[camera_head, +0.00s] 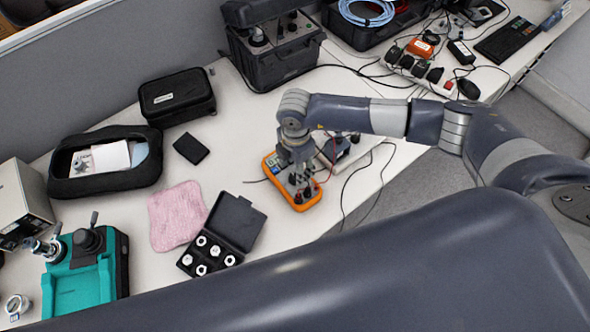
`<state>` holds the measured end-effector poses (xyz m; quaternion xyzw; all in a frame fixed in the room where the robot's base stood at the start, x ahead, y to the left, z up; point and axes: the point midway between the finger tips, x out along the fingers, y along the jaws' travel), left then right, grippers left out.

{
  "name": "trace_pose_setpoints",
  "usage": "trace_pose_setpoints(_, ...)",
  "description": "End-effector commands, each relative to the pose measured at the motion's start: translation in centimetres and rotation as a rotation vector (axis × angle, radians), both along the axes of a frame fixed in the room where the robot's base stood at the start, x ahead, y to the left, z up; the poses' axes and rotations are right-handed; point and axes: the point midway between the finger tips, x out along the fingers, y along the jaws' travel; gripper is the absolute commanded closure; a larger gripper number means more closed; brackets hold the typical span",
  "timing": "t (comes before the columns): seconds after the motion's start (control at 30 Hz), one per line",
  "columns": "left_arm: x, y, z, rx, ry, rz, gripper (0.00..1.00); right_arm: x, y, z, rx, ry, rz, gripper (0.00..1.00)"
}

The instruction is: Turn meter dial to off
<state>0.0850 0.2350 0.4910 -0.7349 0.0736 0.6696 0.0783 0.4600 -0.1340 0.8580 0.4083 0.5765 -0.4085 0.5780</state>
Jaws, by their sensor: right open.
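The meter (270,166) is an orange handheld multimeter lying on the white table near the middle of the camera_head view. Its screen end points to the upper left. My right gripper (302,187) comes down over the meter from above, with its arm reaching in from the right. The gripper is open, and its fingertips are over the meter's lower half, around the dial area. The dial is mostly hidden by the fingers, so its setting cannot be read. Whether the fingers touch the dial cannot be told. My left gripper is not in view.
An open black case with white fittings (222,236), a pink cloth (177,215) and a teal device (80,278) lie to the left. A black pouch (177,97) and a black instrument case (272,45) stand behind. Thin cables (372,182) run right of the meter.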

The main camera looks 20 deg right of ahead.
Motion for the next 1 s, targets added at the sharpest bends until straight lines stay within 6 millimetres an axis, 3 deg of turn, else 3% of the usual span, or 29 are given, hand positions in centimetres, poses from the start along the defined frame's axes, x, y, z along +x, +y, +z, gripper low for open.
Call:
trace_pose_setpoints(0.3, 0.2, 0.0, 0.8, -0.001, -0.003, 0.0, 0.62, 0.0, 0.1, -4.1, 0.002, 0.001, 0.001, 0.51)
trace_pose_setpoints(0.7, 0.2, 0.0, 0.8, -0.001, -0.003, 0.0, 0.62, 0.1, 0.1, -4.8, 0.002, -0.002, 0.001, 0.51)
trace_pose_setpoints(0.77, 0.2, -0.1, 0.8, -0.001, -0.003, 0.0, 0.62, 0.1, 0.1, -4.8, 0.003, -0.001, 0.001, 0.62)
trace_pose_setpoints(0.9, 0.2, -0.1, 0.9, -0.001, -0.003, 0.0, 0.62, 0.1, 0.1, -4.8, 0.003, -0.001, 0.001, 0.94)
trace_pose_setpoints(1.0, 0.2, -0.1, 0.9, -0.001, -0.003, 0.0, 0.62, 0.1, 0.1, -4.8, 0.003, -0.001, 0.001, 0.95)
